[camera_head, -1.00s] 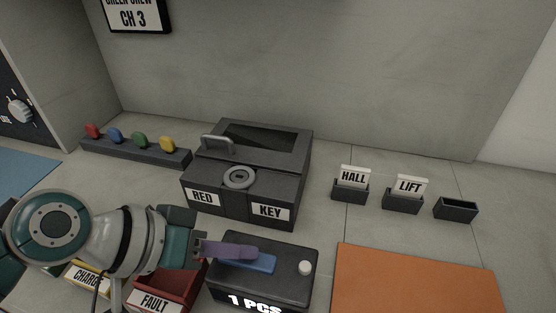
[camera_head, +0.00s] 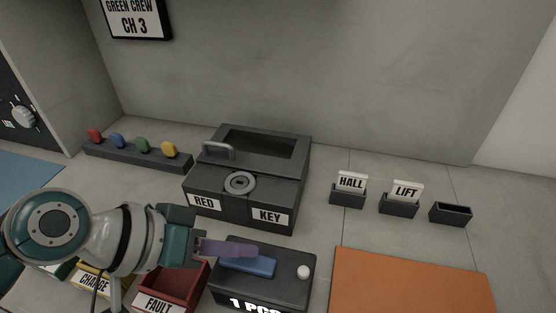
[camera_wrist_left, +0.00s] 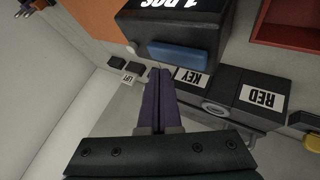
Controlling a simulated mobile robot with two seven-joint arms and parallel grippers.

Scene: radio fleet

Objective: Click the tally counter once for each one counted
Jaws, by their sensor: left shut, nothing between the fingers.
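The tally counter (camera_head: 293,290) is a black box with a blue bar (camera_head: 262,269) and a white knob (camera_head: 303,272) on top. Its front display reads "1 PCS", partly cut off at the bottom of the head view. My left gripper (camera_head: 254,250) has purple fingers, shut and empty, just above the blue bar in the head view; contact does not show. In the left wrist view, the fingertips (camera_wrist_left: 160,72) end beside the blue bar (camera_wrist_left: 180,57). My right gripper is out of view.
A dark box labelled "RED" and "KEY" (camera_head: 243,207) stands behind the counter. A red "FAULT" bin (camera_head: 181,285) is to its left, an orange mat (camera_head: 410,282) to its right. Holders with "HALL" (camera_head: 351,182) and "LIFT" (camera_head: 406,191) cards and a row of coloured knobs (camera_head: 142,145) stand farther back.

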